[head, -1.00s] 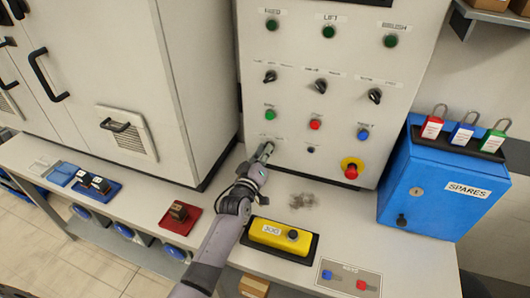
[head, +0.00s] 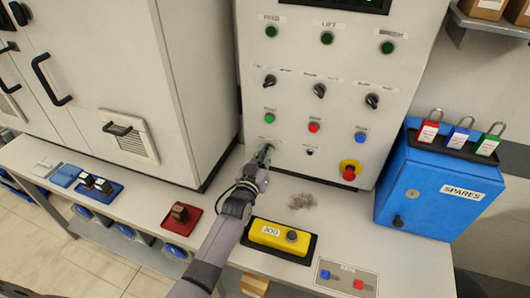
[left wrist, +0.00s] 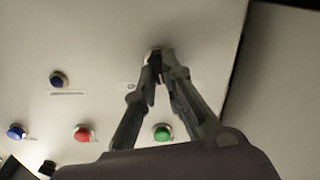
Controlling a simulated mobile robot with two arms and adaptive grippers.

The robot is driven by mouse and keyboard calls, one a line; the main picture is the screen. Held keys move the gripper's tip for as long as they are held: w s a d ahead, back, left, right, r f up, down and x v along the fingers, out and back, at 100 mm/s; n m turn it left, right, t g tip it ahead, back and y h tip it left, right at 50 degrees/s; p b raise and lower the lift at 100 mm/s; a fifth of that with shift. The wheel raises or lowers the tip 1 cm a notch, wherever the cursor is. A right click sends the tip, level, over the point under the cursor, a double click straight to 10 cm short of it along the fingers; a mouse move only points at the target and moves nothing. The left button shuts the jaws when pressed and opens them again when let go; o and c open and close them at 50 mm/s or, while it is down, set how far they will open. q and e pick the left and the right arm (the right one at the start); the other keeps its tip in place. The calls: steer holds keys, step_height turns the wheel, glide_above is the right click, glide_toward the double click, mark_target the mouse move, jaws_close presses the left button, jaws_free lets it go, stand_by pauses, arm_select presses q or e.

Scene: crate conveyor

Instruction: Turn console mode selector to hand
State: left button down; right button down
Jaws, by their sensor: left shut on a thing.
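The console panel (head: 330,50) stands upright at the back of the bench. My left gripper (head: 264,155) reaches up to its lower left part. In the left wrist view the two fingers (left wrist: 162,75) come together on a small round selector knob (left wrist: 152,54) on the panel face. The fingers cover most of the knob, so its pointer direction cannot be seen. Its label is too small to read. A green button (left wrist: 162,132) lies close to the gripper in that view. My right gripper is not in view.
Three black rotary switches (head: 319,90) sit higher on the console. A red emergency stop with yellow collar (head: 349,170) is to the right. A yellow pendant (head: 280,236) lies on the bench below. A blue SPARES box (head: 440,190) stands at right, with padlocks above.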

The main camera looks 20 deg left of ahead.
arm_select(q)
steer(key=m, duration=1.1)
steer(key=shift+d+f, duration=0.1)
steer(key=shift+d, duration=0.15)
stand_by(0.4)
steer(key=c, duration=1.7)
jaws_free()
steer(key=s, duration=1.2)
steer(key=shift+a, duration=0.2)
